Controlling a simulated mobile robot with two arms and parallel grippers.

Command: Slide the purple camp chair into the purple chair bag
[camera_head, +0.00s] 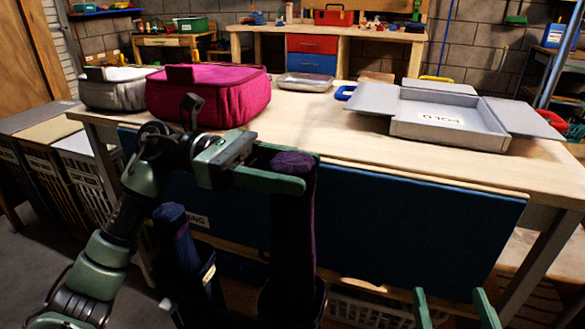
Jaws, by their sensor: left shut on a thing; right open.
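The purple camp chair (300,205) is a long dark purple roll standing upright in front of the table. My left gripper (291,167) is shut around it near its top, with green fingers on either side. The chair's lower end goes down to a wider dark purple part, which looks like the purple chair bag (290,302). This part is in deep shadow, and I cannot tell how far the chair is inside it. My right gripper (453,297) is open and empty at the bottom right, with only its two green fingertips showing.
A similar navy roll (173,225) stands to the left. A blue panel (400,225) hangs along the table (330,125) front. A magenta case (215,95), a grey case (115,92) and an open grey box (445,120) are on top. Crates (85,165) stand left.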

